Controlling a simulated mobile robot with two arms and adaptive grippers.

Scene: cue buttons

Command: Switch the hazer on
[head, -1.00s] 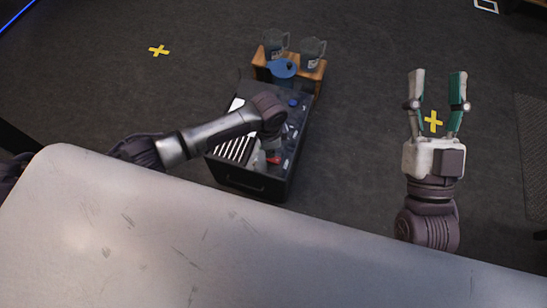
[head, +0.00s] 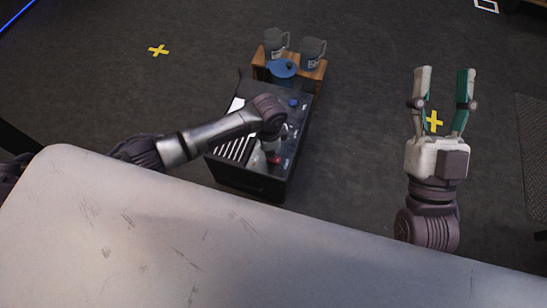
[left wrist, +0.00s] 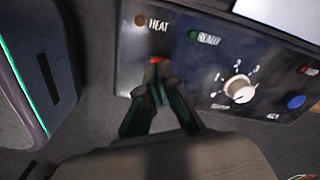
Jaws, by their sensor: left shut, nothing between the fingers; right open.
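The hazer is a black box (head: 255,183) on the floor beyond the table, with a dark control panel on top. In the left wrist view its panel (left wrist: 170,85) shows a dull amber lamp (left wrist: 140,20) by HEAT and a dark green lamp (left wrist: 193,35) by READY. A white dial (left wrist: 242,92) and a blue button (left wrist: 295,101) sit to the right. A red control (left wrist: 155,62) lies under HEAT, partly hidden by my left gripper (left wrist: 156,82). That gripper is shut and empty, its tips at the red control; I cannot tell whether they touch. My right gripper (head: 443,75) is open and empty.
A wooden rack (head: 312,72) with two grey mugs (head: 312,53) and a blue round item (head: 283,68) stands behind the hazer. A pale table (head: 150,235) fills the foreground. Yellow floor crosses (head: 158,50) mark open floor around.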

